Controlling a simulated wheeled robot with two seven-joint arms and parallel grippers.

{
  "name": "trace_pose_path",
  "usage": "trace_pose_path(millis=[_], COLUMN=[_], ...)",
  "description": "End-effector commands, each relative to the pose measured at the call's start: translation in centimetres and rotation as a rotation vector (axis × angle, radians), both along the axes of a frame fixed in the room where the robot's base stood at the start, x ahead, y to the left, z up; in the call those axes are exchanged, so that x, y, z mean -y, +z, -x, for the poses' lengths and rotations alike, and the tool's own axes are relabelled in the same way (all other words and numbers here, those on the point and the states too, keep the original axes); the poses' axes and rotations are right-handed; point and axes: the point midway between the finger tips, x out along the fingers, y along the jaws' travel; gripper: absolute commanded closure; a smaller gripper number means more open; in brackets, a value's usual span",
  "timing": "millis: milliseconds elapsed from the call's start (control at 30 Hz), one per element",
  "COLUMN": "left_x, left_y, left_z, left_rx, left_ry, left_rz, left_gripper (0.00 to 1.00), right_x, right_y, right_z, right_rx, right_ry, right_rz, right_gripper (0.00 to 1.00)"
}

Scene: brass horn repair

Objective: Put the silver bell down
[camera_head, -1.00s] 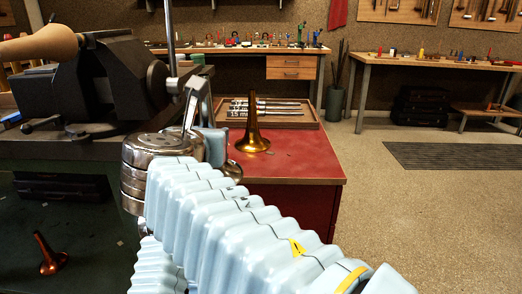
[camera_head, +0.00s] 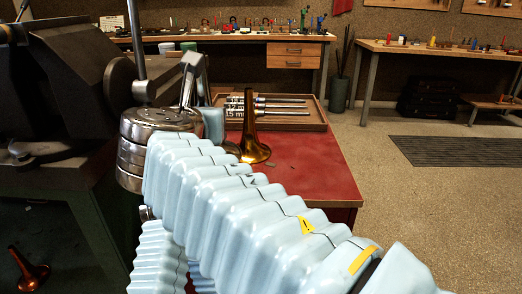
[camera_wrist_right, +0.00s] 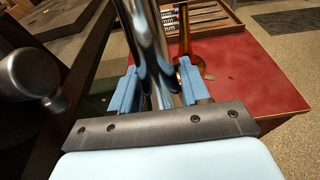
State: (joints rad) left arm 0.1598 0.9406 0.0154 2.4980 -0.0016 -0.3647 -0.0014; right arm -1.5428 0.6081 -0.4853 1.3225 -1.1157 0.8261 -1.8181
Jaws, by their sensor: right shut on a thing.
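My right gripper (camera_wrist_right: 158,92) has its blue fingers shut on the silver bell (camera_wrist_right: 148,45), whose shiny tapering metal rises between them in the right wrist view. In the head view, my right arm reaches in from the lower right, and its wrist hides most of the gripper. One blue finger (camera_head: 214,124) shows beside the silver bell (camera_head: 190,78). The bell is held up near the left side of the red bench top (camera_head: 300,170). My left gripper is not in view.
A brass bell (camera_head: 254,140) stands upright on the red top, close beyond my gripper. Behind it is a wooden tray (camera_head: 312,118) of tools. A dark machine (camera_head: 60,90) is at left. A copper-coloured bell (camera_head: 30,272) sits low at left. The red top's front right is clear.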

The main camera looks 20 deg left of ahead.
Motion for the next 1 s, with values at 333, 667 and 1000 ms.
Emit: trace_pose_path(millis=[333,667,1000], left_x=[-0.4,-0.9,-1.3], left_y=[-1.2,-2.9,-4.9], left_z=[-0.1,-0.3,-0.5], left_rx=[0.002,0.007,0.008], left_ry=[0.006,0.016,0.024], left_rz=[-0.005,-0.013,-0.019], left_gripper=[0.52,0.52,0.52], right_x=[3.6,5.2,5.6], right_y=[-4.0,-8.8,-12.9], right_z=[-7.9,-11.6,-12.4], right_rx=[-0.001,0.001,0.002], right_ry=[-0.005,-0.001,0.000], right_rz=[0.001,0.001,0.002], right_gripper=[0.94,0.94,0.94])
